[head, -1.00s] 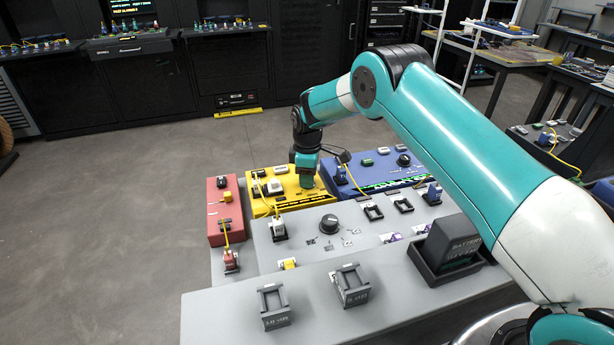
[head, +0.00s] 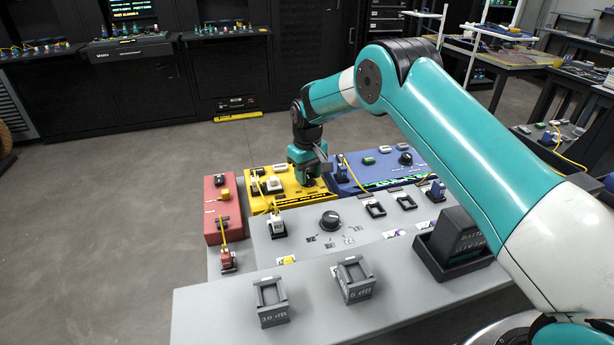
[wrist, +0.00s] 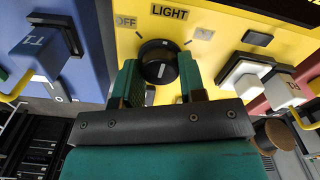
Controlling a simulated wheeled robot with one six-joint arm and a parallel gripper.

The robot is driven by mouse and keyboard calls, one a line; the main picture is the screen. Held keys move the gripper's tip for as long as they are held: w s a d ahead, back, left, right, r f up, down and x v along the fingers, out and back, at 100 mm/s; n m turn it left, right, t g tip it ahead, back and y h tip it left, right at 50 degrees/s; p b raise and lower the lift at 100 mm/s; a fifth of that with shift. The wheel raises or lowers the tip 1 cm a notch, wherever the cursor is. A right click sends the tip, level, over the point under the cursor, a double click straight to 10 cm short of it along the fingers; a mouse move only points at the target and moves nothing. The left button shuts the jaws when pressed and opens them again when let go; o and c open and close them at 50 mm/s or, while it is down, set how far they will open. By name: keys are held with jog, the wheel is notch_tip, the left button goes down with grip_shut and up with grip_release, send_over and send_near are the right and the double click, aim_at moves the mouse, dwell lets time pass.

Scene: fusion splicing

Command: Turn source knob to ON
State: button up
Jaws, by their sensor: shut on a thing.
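The source knob (wrist: 158,62) is a round black dial on the yellow panel (wrist: 225,20), below the word LIGHT in the wrist view. An OFF label (wrist: 125,22) is at its upper left. Another small label (wrist: 203,33) at its upper right is too slanted to read. My gripper (wrist: 158,80) has one teal finger on each side of the knob and is shut on it. A pale mark shows on the knob, but I cannot tell its exact setting. In the head view my gripper (head: 308,178) is over the right part of the yellow unit (head: 262,201) and hides the knob.
A blue unit (head: 385,184) stands close on the right, a red unit (head: 211,210) on the left. A yellow cable rises beside the blue unit. The grey panel (head: 300,262) in front carries another black knob (head: 329,220) and several grey blocks.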

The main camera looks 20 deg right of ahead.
aim_at(308, 176)
jog(key=m, duration=0.4)
jog(key=shift+m+b, duration=0.3)
jog(key=shift+r+m, duration=0.1)
jog(key=shift+m, duration=1.8)
jog(key=o, duration=0.6)
jog(key=shift+o, duration=0.2)
notch_tip(308, 176, up, 17)
jog(key=b, duration=0.1)
jog(key=shift+r+b, duration=0.2)
jog(key=shift+b, duration=0.1)
